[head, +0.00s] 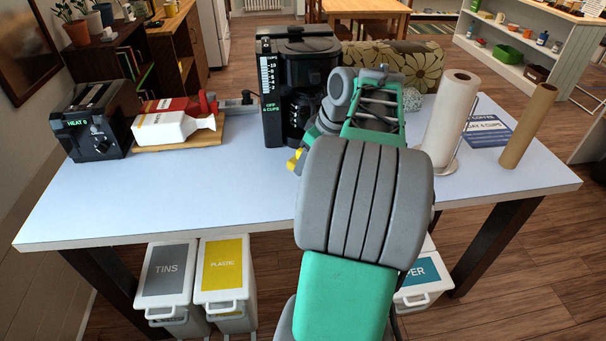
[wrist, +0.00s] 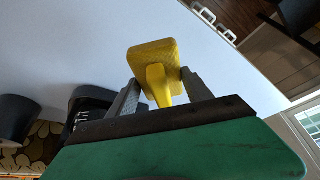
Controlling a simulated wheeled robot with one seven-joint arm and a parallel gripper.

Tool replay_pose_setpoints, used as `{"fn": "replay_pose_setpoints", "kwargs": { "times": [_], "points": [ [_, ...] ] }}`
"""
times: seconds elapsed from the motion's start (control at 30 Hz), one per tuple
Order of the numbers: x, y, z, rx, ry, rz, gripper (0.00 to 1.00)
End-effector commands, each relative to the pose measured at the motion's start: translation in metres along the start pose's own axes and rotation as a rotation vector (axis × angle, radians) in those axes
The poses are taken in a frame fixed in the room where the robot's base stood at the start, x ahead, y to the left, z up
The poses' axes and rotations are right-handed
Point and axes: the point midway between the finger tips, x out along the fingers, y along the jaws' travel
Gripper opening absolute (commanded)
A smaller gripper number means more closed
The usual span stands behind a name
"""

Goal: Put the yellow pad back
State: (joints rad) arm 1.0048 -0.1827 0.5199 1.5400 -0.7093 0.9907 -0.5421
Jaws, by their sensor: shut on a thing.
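The yellow pad (wrist: 156,56) is a flat yellow block with a narrower yellow stem. In the wrist view my gripper (wrist: 160,88) is shut on the stem, one finger on each side, with the block beyond the fingertips. The white-blue tabletop (wrist: 95,45) lies behind it. In the head view only a small yellow bit of the pad (head: 297,160) shows, left of my arm and in front of the coffee maker (head: 270,95). My arm hides the rest of the pad and most of the gripper. I cannot tell whether the pad touches the table.
A black toaster (head: 95,122), a white bottle (head: 170,128) lying on a wooden board (head: 205,138), a paper towel roll (head: 450,115) and a brown cardboard tube (head: 528,125) are on the table. The front left of the tabletop (head: 180,190) is clear. Bins (head: 223,275) stand below.

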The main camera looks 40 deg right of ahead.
Motion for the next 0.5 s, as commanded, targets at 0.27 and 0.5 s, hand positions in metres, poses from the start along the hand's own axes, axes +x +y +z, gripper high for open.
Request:
{"fn": "replay_pose_setpoints", "kwargs": {
  "times": [0.27,0.5],
  "points": [
    [0.054,0.017,-0.011,0.002,-0.002,-0.003,0.20],
    [0.088,0.020,-0.003,0.004,-0.003,-0.004,0.20]
  ]
}}
